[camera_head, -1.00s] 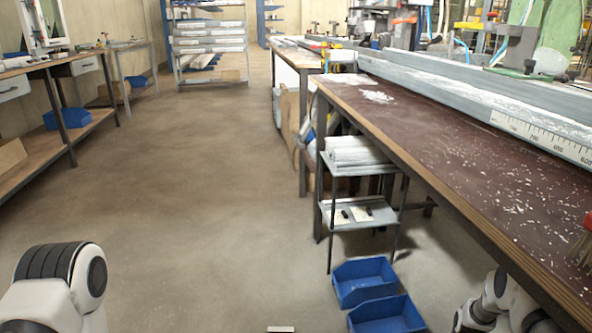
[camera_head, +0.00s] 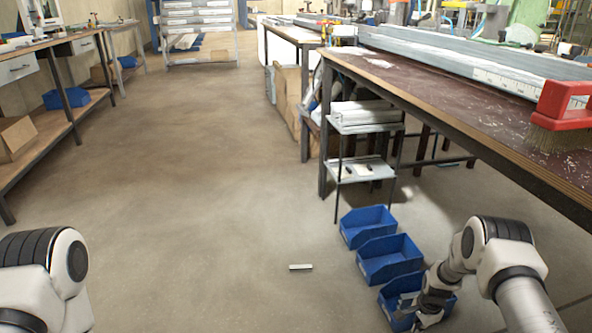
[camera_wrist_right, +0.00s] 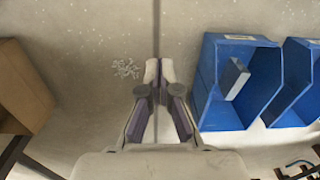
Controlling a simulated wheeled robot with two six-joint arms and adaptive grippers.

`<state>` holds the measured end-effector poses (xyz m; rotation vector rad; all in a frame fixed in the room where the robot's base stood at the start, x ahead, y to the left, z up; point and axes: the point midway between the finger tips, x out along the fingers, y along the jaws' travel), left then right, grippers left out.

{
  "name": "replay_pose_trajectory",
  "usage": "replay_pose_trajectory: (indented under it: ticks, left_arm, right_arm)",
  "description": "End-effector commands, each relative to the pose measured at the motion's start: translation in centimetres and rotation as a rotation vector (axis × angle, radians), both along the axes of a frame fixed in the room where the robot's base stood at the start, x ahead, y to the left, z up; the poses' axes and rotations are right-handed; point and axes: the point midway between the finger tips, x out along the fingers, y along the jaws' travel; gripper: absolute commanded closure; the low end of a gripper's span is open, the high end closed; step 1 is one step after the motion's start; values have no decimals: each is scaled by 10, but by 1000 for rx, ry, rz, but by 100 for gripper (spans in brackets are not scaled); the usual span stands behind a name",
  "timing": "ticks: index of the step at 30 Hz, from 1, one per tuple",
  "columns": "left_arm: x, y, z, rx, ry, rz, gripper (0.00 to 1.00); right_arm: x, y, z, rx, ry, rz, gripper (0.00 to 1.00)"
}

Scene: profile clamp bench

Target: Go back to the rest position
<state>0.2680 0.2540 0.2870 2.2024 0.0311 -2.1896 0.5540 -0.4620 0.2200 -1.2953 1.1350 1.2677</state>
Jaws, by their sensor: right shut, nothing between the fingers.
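My right gripper (camera_head: 418,302) is low in the head view, in front of the nearest blue bin and partly hiding it. In the right wrist view its fingers (camera_wrist_right: 157,64) are together, with nothing between them, above the floor. My left arm shows at the lower left of the head view, but its gripper is out of the picture.
Blue bins (camera_head: 390,259) stand on the floor by my right arm; one (camera_wrist_right: 217,119) holds a grey piece (camera_wrist_right: 234,78). A small pale bar (camera_head: 300,267) lies on the floor. The workbench (camera_head: 455,120) carries a red brush (camera_head: 562,106). The left aisle is clear.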

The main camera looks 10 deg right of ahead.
Motion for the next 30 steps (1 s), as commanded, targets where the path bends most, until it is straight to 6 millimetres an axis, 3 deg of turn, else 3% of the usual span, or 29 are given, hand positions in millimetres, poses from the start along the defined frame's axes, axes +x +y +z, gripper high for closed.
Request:
replay_pose_trajectory:
  ticks: [5, 11, 14, 18, 21, 26, 28, 30]
  left_arm:
    - [0, 0, -1, 0, -1, -1, 44]
    - [0, 0, -1, 0, 0, 0, 44]
    - [0, 0, -1, 0, 0, 0, 44]
    - [0, 0, -1, 0, 0, 0, 44]
    - [0, 0, -1, 0, 0, 0, 44]
    - [0, 0, -1, 0, 0, 0, 44]
    - [0, 0, -1, 0, 0, 0, 44]
    - [0, 0, -1, 0, 0, 0, 44]
  right_arm:
    - [-27, 55, -4, 38, 74, 74, 100]
    - [-80, 120, -5, 64, 136, 238, 100]
    - [-121, 152, -1, 72, 159, 380, 100]
    - [-192, 188, 13, 76, 175, 641, 100]
    - [-239, 202, 29, 75, 173, 834, 100]
    - [-299, 211, 60, 66, 140, 1140, 100]
    - [-307, 211, 71, 38, 87, 1279, 100]
    - [-285, 210, 69, -33, 3, 1420, 100]
